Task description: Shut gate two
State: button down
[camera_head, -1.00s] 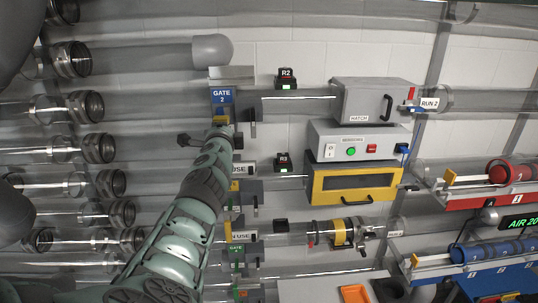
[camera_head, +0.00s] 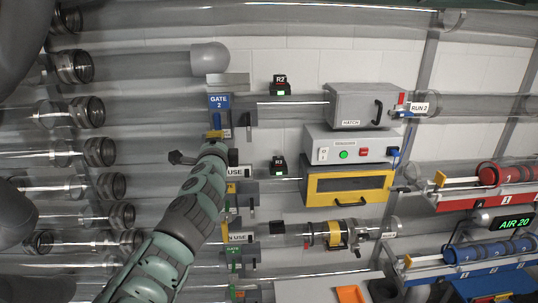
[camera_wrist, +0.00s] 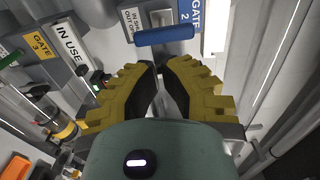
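Gate two carries a blue GATE 2 plate (camera_head: 219,102), which also shows at the top of the wrist view (camera_wrist: 188,12). Below the plate in the wrist view is a blue bar handle (camera_wrist: 165,37), beside a white label about in and out positions. My gripper (camera_wrist: 161,64) has two yellow ribbed fingers with their tips close together. It looks shut, with nothing seen between them. The tips are just below the blue handle in the picture; I cannot tell whether they touch it. In the head view my arm hides most of the gripper.
Left in the wrist view are a yellow GATE 3 plate (camera_wrist: 40,46) and an IN USE sign (camera_wrist: 68,43). In the head view, a grey hatch box (camera_head: 366,105) and a yellow-framed box (camera_head: 348,186) stand right of the gates. Clear tubes with open collars line the left side.

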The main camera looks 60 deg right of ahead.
jog(key=b+v, duration=0.3)
jog(key=v, duration=0.3)
jog(key=shift+s+a, duration=0.2)
jog(key=shift+a, duration=0.15)
